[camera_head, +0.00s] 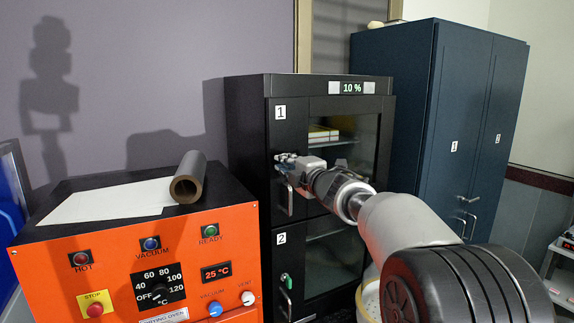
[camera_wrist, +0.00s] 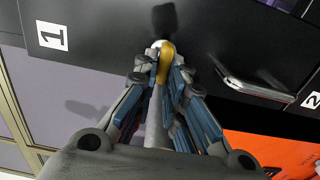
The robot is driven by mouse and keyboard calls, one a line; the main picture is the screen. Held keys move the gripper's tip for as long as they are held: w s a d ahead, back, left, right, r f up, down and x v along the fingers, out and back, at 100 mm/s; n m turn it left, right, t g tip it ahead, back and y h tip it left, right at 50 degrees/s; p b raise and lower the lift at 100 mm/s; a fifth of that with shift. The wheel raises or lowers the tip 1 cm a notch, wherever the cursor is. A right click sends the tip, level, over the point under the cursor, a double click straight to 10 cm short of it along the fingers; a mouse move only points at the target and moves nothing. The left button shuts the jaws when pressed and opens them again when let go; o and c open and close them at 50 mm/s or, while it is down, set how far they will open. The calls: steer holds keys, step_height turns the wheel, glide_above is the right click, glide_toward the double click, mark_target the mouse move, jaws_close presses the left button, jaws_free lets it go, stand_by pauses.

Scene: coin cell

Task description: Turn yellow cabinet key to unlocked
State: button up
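The yellow cabinet key (camera_wrist: 166,61) is at the lock of the door marked 1 on the black cabinet (camera_head: 250,155). Its rounded bow sits between my fingertips in the wrist view, with both fingers close against its sides. My gripper (camera_wrist: 164,70) looks shut on it. In the head view my gripper (camera_head: 287,160) reaches the upper left of door 1, and it hides the key and lock there. I cannot read the lock's position.
The door 1 handle (camera_head: 289,198) hangs just below my gripper. Door 2 below has a green key (camera_head: 286,281). A blue cabinet (camera_head: 450,110) is at right.

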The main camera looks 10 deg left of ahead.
steer(key=o, duration=0.4)
steer(key=v, duration=1.2)
steer(key=shift+d, duration=0.1)
steer(key=s+d+f+m+g+h+b, duration=0.1)
steer(key=s+d+f+m+h+b, duration=0.1)
steer(key=s+d+f+m+h, duration=0.5)
steer(key=s+d+f+m+g+h+b, duration=0.1)
steer(key=s+d+f+m+g+h, duration=0.2)
steer(key=s+d+m, duration=0.7)
steer(key=s+f+m+g, duration=0.2)
steer(key=s+f, duration=0.3)
steer(key=s, duration=0.3)
steer(key=s+f+m+g+b, duration=0.1)
steer(key=s+f+m+g, duration=0.1)
steer(key=s+f, duration=0.4)
steer(key=s+f+m+g+b, duration=0.1)
steer(key=s+f+m, duration=0.3)
steer(key=s, duration=0.8)
step_height(320, 180, down, 2)
steer(key=shift+s+a+f+g, duration=0.1)
steer(key=shift+a+g, duration=0.05)
steer(key=shift+g, duration=0.55)
